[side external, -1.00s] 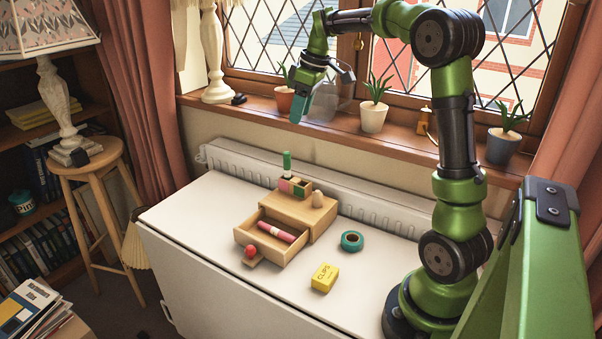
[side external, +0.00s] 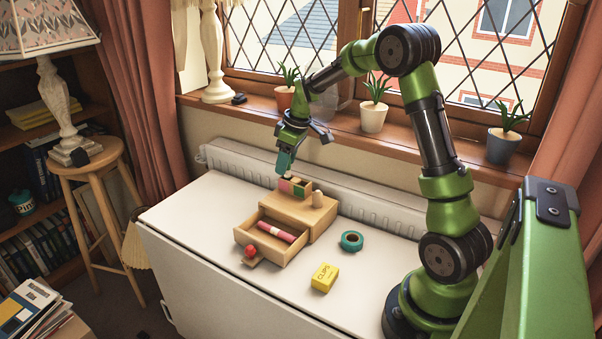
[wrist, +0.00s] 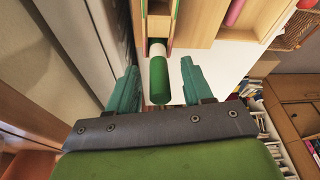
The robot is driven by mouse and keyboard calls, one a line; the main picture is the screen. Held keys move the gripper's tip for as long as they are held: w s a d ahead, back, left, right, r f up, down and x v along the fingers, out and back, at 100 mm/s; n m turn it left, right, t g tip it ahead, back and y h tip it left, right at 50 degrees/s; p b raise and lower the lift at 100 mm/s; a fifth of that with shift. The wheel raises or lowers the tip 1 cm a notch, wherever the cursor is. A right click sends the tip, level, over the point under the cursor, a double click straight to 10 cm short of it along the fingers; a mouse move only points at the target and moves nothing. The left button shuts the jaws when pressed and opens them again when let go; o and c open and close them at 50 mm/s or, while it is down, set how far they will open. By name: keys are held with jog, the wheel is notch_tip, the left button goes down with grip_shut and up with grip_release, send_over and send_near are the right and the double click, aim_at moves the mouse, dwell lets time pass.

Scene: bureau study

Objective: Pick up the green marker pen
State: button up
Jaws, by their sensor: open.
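The green marker pen (wrist: 158,80) stands upright in the small open box (side external: 300,184) on top of the wooden drawer unit (side external: 299,215). In the wrist view its green upper part and a white band show between my fingers; its lower end is hidden in the box. My gripper (side external: 284,165) points down over the box, with its teal fingers around the pen's upper part. In the wrist view my gripper (wrist: 159,85) is open, with one finger on each side of the pen and visible gaps.
The drawer (side external: 256,249) is pulled out and holds a pink-red pen (side external: 276,232). A light peg-like piece (side external: 318,199) stands on the unit. A teal tape roll (side external: 352,241) and a yellow clips box (side external: 324,277) lie on the white table (side external: 210,205). The radiator (side external: 345,193) runs close behind.

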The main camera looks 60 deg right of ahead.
jog(key=shift+w+f, duration=0.15)
jog(key=shift+f, duration=0.4)
grip_shut()
notch_tip(320, 180, up, 9)
jog(key=shift+r, duration=0.1)
jog(key=s+f, duration=0.4)
jog(key=s, duration=0.1)
jog(key=shift+a, duration=0.15)
dwell(0.5)
